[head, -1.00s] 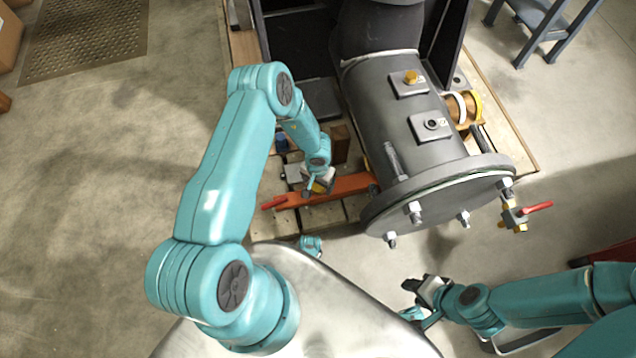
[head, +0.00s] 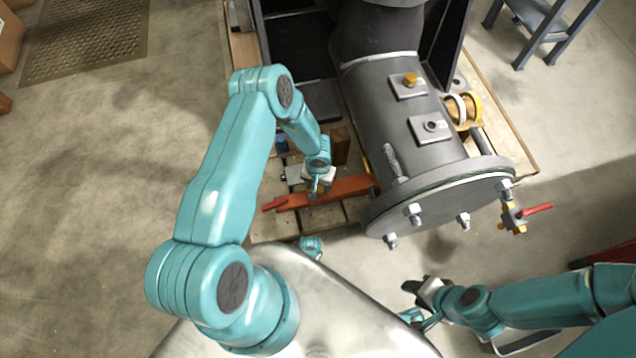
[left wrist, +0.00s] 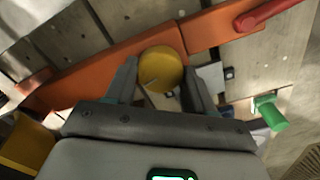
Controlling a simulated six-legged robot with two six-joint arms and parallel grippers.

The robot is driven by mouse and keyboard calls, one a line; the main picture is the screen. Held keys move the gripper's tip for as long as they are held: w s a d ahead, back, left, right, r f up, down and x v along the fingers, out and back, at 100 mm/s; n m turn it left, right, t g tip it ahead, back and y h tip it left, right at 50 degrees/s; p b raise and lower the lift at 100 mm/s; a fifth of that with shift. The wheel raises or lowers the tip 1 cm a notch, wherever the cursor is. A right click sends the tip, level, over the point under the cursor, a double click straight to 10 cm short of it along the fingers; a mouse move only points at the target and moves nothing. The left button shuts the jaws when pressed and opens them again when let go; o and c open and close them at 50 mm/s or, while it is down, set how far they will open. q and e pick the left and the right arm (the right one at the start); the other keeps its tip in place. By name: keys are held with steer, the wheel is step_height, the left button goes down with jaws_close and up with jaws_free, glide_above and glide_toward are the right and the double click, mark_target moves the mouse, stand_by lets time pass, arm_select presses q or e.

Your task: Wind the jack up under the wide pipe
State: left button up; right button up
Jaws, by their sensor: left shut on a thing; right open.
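The wide grey pipe (head: 385,110) lies across the middle of the head view, with a bolted end flange (head: 445,200) at its near end. An orange bar (head: 345,187) with a red handle (head: 275,204) reaches from the left to the pipe's side; it seems to be part of the jack. My left gripper (head: 317,192) is over this bar. In the left wrist view, its fingers are shut on a round yellow knob (left wrist: 162,68) above the orange bar (left wrist: 90,70). The knob is hidden in the head view. My right gripper (head: 412,298) is open and empty, below the flange.
A wooden pallet (head: 515,140) lies under the pipe. A valve with a red lever (head: 535,209) hangs by the flange's right side. A blue-grey step stand (head: 545,25) is at top right. A green knob (left wrist: 270,113) shows in the left wrist view.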

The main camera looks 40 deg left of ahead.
arm_select(q)
steer(key=n, duration=0.3)
steer(key=shift+n, duration=0.4)
steer(key=n, duration=0.4)
steer(key=shift+n, duration=0.3)
steer(key=n, duration=1.3)
steer(key=shift+n, duration=0.3)
steer(key=n, duration=0.3)
steer(key=shift+n, duration=0.3)
steer(key=n, duration=0.4)
steer(key=shift+n, duration=2.1)
